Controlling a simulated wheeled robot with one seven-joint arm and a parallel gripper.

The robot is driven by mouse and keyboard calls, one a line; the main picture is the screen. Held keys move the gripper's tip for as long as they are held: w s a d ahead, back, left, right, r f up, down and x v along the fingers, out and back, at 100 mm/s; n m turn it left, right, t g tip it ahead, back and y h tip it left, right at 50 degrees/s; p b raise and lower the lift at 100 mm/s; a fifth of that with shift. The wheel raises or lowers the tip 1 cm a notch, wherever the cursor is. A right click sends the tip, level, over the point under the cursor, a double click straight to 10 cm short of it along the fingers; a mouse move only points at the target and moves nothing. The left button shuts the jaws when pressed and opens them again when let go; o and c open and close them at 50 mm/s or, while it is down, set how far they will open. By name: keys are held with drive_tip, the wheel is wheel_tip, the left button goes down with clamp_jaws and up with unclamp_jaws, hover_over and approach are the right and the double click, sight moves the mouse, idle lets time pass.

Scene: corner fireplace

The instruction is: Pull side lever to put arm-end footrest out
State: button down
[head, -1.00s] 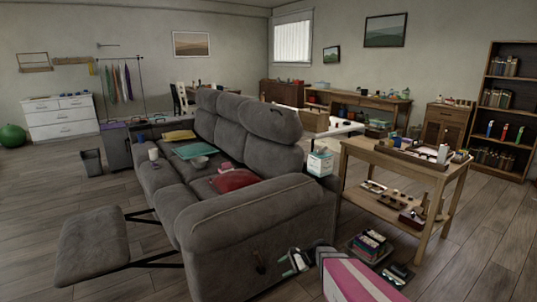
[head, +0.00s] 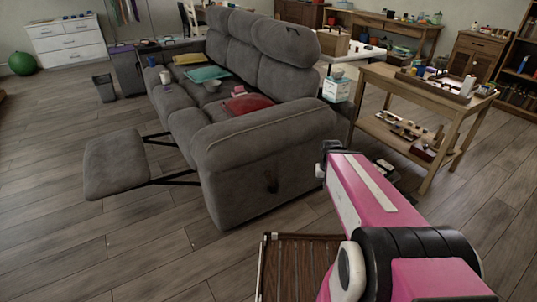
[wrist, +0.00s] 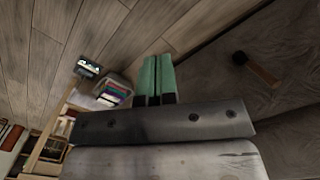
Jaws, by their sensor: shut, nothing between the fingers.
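The grey sofa (head: 265,150) stands with its near arm end towards me. The arm-end footrest (head: 115,163) sticks out at the left on dark metal struts. In the wrist view the lever (wrist: 257,69) is brown, at the upper right against the grey side panel. My gripper (wrist: 155,78) has its green fingers shut together, empty, to the left of the lever and apart from it. In the head view my pink arm mostly hides the gripper, right of the sofa side.
A wooden table (head: 400,85) with a lower shelf stands right of the sofa. A brown slatted piece (head: 300,265) stands at bottom centre. Books (wrist: 115,90) lie on the floor by the table. The floor left of the sofa's near side is clear.

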drive_tip(key=w+a+f+m+t+h, duration=0.2)
drive_tip(key=w+a+f+m+h, duration=0.1)
drive_tip(key=w+a+f+h, duration=0.3)
drive_tip(key=w+a+f+m+t+h, duration=0.1)
drive_tip(key=w+a+f+m+h, duration=0.15)
drive_tip(key=a+f+h, duration=0.45)
drive_tip(key=a+f+m+t, duration=0.1)
drive_tip(key=a+f+t, duration=0.25)
drive_tip(key=a, duration=0.45)
drive_tip(key=a+f+m+t, duration=0.1)
drive_tip(key=a+f+t, duration=0.1)
drive_tip(key=a+t, duration=0.4)
drive_tip(key=a+f+t, duration=0.3)
drive_tip(key=a, duration=0.6)
approach(272, 183)
drive_tip(key=w+d+r, duration=0.2)
drive_tip(key=w+r, duration=0.2)
drive_tip(key=w, duration=0.1)
drive_tip(key=shift+d+r+h, duration=0.15)
drive_tip(key=shift+d+h, duration=0.2)
drive_tip(key=shift+h, duration=0.05)
drive_tip(key=shift+w+r, duration=0.1)
